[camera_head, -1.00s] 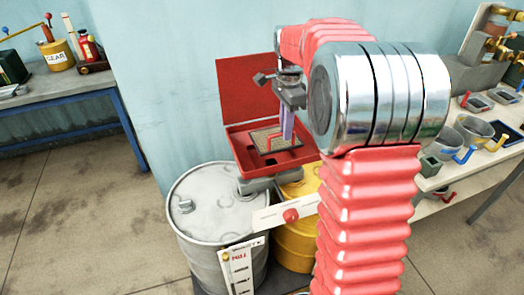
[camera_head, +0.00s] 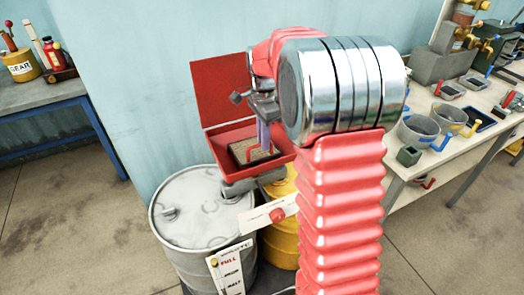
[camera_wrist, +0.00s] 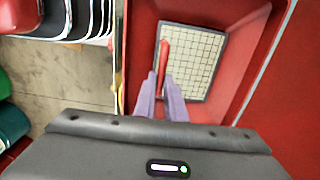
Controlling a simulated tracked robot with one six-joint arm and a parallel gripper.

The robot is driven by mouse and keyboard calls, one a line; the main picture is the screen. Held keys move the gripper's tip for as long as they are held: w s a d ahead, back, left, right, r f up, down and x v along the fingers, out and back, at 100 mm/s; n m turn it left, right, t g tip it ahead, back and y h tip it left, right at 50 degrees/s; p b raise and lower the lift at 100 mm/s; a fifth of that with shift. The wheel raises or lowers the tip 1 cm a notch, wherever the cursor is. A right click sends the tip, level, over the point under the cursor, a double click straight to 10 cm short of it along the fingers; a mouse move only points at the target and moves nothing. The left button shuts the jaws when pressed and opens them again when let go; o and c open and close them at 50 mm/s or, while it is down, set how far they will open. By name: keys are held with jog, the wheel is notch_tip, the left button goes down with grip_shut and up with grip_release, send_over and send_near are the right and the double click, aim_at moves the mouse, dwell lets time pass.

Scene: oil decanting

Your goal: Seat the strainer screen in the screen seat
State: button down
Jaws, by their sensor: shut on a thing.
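The strainer screen (camera_head: 242,155) is a tan mesh panel in a dark frame with a red upright handle (camera_wrist: 163,57). It is inside an open red box (camera_head: 210,139) with a raised red lid (camera_head: 222,93). In the wrist view the screen (camera_wrist: 196,55) lies within the red walls (camera_wrist: 141,50). My gripper (camera_head: 263,143) points down into the box, its purple-grey fingers (camera_wrist: 161,92) shut on the handle. I cannot tell the screen seat apart from the box floor, nor whether the frame touches it, as the screen covers what lies beneath.
A grey drum (camera_head: 200,205) and a yellow drum (camera_head: 278,245) stand below the box. A white board with a red knob (camera_head: 262,216) juts out in front. A bench with cups and trays (camera_head: 465,120) is at right, another table (camera_head: 40,105) at left. Open floor lies left of the drums.

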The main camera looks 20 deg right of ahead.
aim_at(263, 155)
jog(key=shift+f, duration=0.3)
jog(key=shift+f, duration=0.1)
jog(key=shift+s+f, duration=0.15)
jog(key=shift+f, duration=1.9)
jog(key=c, duration=2.1)
grip_release()
jog(key=shift+o, duration=1.4)
jog(key=shift+r, duration=0.15)
jog(key=shift+r, duration=0.1)
